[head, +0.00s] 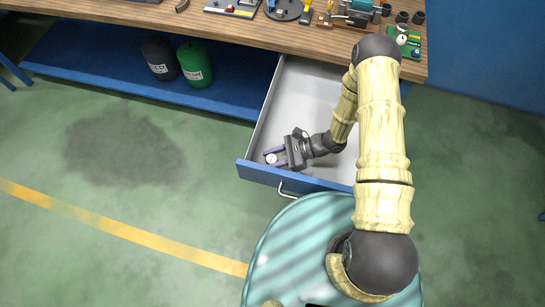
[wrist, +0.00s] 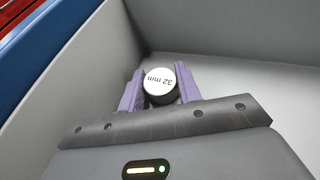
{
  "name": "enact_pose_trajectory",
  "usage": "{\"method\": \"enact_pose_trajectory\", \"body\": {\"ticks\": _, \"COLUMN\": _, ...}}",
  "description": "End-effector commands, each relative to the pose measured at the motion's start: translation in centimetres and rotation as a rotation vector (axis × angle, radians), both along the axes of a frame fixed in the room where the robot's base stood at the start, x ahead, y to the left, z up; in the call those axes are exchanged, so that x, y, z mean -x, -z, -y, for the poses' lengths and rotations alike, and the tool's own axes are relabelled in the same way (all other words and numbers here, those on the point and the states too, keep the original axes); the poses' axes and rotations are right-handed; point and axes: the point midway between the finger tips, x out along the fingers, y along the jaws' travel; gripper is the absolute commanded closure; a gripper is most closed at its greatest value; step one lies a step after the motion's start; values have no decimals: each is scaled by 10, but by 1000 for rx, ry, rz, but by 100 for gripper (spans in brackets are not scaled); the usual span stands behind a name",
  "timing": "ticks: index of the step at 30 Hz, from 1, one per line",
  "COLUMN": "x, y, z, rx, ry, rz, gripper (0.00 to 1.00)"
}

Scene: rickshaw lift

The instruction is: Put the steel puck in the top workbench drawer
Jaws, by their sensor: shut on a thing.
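The steel puck (wrist: 159,84) is a short round cylinder with a white top marked "32 mm". In the wrist view it sits between the two purple fingers of my gripper (wrist: 160,92), which is shut on it. In the head view my gripper (head: 275,157) reaches down into the open drawer (head: 308,85), near its front left corner, with the puck (head: 271,158) between the fingertips. The drawer has a grey-white interior and a blue front with a metal handle. I cannot tell whether the puck touches the drawer floor.
The wooden workbench top (head: 200,25) above holds tools and small parts along its edge. A black canister (head: 160,60) and a green canister (head: 195,64) stand on the blue lower shelf. The rest of the drawer floor looks empty. My arm covers the drawer's right side.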

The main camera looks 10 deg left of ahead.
Motion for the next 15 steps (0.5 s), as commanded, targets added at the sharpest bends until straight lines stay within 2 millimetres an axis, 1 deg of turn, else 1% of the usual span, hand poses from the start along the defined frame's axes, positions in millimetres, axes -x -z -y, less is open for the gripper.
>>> {"method": "enact_pose_trajectory", "body": {"ticks": 4, "x": 0, "y": -1, "z": 0, "rx": -1, "ry": 0, "rz": 0, "gripper": 94}}
{"method": "enact_pose_trajectory", "body": {"ticks": 8, "x": 0, "y": 3, "z": 0, "rx": -2, "ry": 1, "rz": 0, "gripper": 94}}
{"method": "enact_pose_trajectory", "body": {"ticks": 9, "x": 0, "y": 2, "z": 0, "rx": -1, "ry": 0, "rz": 0, "gripper": 58}}
{"method": "enact_pose_trajectory", "body": {"ticks": 11, "x": 0, "y": 2, "z": 0, "rx": -1, "ry": 0, "rz": 0, "gripper": 46}}
{"method": "enact_pose_trajectory", "body": {"ticks": 12, "x": 0, "y": 2, "z": 0, "rx": -1, "ry": 0, "rz": 0, "gripper": 44}}
{"method": "enact_pose_trajectory", "body": {"ticks": 15, "x": 0, "y": 2, "z": 0, "rx": -1, "ry": 0, "rz": 0, "gripper": 44}}
